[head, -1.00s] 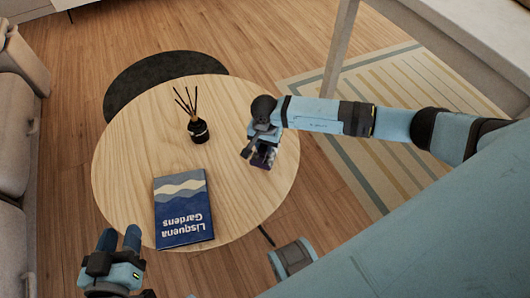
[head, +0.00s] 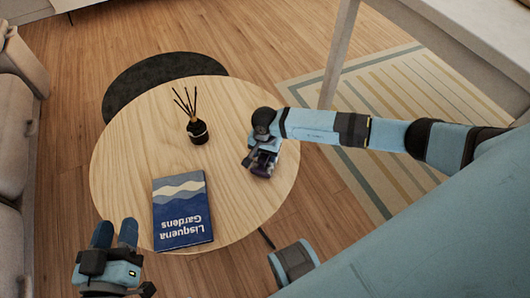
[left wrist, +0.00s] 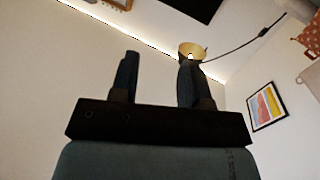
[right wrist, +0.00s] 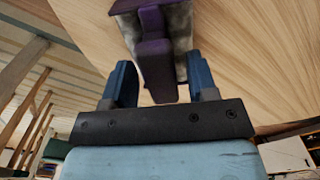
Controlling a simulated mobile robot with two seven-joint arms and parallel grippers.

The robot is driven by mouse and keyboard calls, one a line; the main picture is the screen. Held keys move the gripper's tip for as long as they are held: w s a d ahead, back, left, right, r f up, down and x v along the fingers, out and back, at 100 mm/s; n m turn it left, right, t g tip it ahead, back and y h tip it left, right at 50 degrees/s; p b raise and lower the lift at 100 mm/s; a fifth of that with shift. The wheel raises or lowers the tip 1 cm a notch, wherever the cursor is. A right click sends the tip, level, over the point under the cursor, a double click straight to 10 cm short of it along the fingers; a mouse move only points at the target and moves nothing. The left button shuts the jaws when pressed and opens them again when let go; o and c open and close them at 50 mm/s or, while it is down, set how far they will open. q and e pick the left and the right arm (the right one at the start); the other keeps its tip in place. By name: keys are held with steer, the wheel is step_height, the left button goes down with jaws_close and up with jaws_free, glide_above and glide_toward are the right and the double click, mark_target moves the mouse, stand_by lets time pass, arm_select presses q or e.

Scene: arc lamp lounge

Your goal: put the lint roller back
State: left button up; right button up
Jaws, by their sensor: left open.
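A purple object (head: 262,164), which looks like the lint roller, is at the right side of the round wooden table, partly hidden by my right gripper (head: 262,150). In the right wrist view its purple handle (right wrist: 155,62) lies between the two blue fingers of my right gripper (right wrist: 161,82). The fingers stand apart, with a gap visible on the right side of the handle. Behind the handle are a mottled grey part (right wrist: 181,32) and a dark purple edge; I cannot tell whether these are roller or holder. My left gripper (head: 115,230) is open and empty near the table's front left edge.
The round table (head: 130,150) also holds a blue book (head: 182,212) at the front and a dark reed diffuser (head: 197,131) at the back. The table's middle is clear. A sofa (head: 15,140) is on the left, and a striped rug (head: 400,85) lies at right.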

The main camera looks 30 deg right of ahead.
steer(key=shift+r, duration=0.1)
arm_select(q)
steer(key=s+a+f+g+y+p, duration=0.2)
steer(key=a+f+g+p, duration=0.1)
steer(key=f, duration=0.3)
steer(key=shift+f, duration=0.2)
arm_select(e)
step_height(320, 180, up, 12)
arm_select(q)
steer(key=shift+r, duration=0.1)
